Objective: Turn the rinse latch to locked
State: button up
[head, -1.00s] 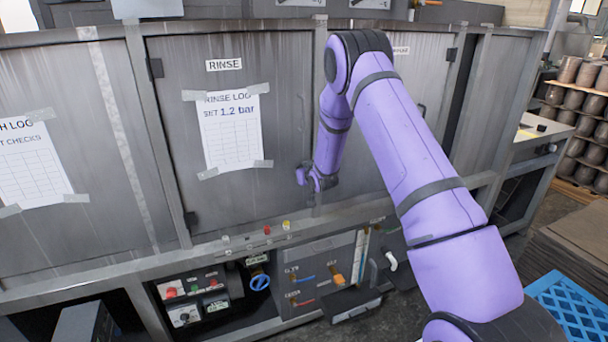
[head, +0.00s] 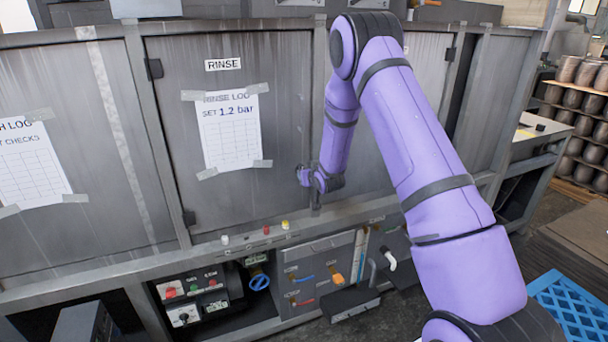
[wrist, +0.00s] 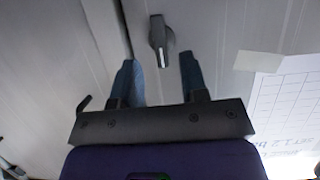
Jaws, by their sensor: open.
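The rinse latch (wrist: 160,40) shows in the wrist view as a dark grey turning handle on the rinse door (head: 278,100), near a door seam. Its narrow end, with a pale mark, points down in that picture, towards my gripper. My gripper (wrist: 160,68) is open, with one blue-grey finger on each side of the latch's line. The latch's narrow end lies near the gap between the fingertips; I cannot tell whether they touch it. In the head view my gripper (head: 302,178) is small at the door's right edge and the latch is hidden there.
The rinse log sheet (head: 230,135) is taped to the door, under the RINSE label (head: 223,65). Below are a rail with small coloured lamps, a control panel (head: 190,292) and a blue valve wheel (head: 260,282). A blue crate (head: 565,300) stands at lower right.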

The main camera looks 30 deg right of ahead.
jog(key=v, duration=0.6)
jog(key=shift+s, duration=0.15)
jog(key=shift+r, duration=0.1)
jog(key=s+a+r+g, duration=0.2)
jog(key=s+a+r, duration=0.1)
jog(key=s+r, duration=0.65)
jog(key=s+a+r+g, duration=0.25)
jog(key=s+r, duration=0.35)
jog(key=r, duration=0.7)
jog(key=s+a+r+g, duration=0.2)
jog(key=s+r, duration=0.1)
jog(key=s, duration=1.1)
jog(key=s+a+r+g+y, duration=0.1)
jog(key=s+a+r+g, duration=0.1)
jog(key=s, duration=1.3)
jog(key=shift+s+a+r+n, duration=0.2)
jog(key=shift+a+r+n, duration=0.1)
jog(key=shift+a+r, duration=0.45)
